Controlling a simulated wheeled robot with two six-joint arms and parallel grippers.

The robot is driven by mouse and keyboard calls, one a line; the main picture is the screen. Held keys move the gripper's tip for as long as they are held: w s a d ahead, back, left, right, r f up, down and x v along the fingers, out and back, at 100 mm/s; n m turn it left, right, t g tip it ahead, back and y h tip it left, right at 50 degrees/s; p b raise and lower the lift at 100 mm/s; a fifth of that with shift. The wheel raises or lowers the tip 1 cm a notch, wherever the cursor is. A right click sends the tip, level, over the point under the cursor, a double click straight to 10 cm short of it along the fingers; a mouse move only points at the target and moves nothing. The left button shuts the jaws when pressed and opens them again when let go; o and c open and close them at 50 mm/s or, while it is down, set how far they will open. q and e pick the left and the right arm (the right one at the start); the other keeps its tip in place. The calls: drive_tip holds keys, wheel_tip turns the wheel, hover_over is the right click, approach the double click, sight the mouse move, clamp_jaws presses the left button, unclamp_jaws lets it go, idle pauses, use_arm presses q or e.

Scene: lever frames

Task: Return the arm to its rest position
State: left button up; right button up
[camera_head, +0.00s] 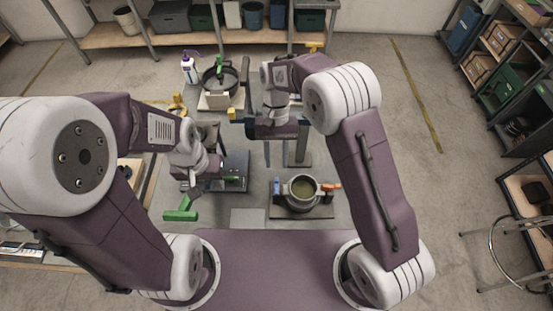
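My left gripper (203,182) hangs over the left part of the work area, beside a dark plate-like fixture (236,172). A green angled piece (181,212) shows just below it; I cannot tell whether they touch. My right gripper (273,128) is raised over the middle of the work area, in front of a grey stand (299,150). A yellow piece (232,114) shows at its left side. The fingertips of both grippers are too small or hidden to judge. I see nothing clearly held in either one.
A round metal pot (302,180) with blue and orange side parts sits on a dark base at front right. A dark pan-like vessel (222,78) and a white bottle (189,69) stand at the back. Shelves line the back and right; a stool (520,228) stands right.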

drive_tip(key=shift+w+r, duration=0.2)
drive_tip(key=shift+r, duration=0.35)
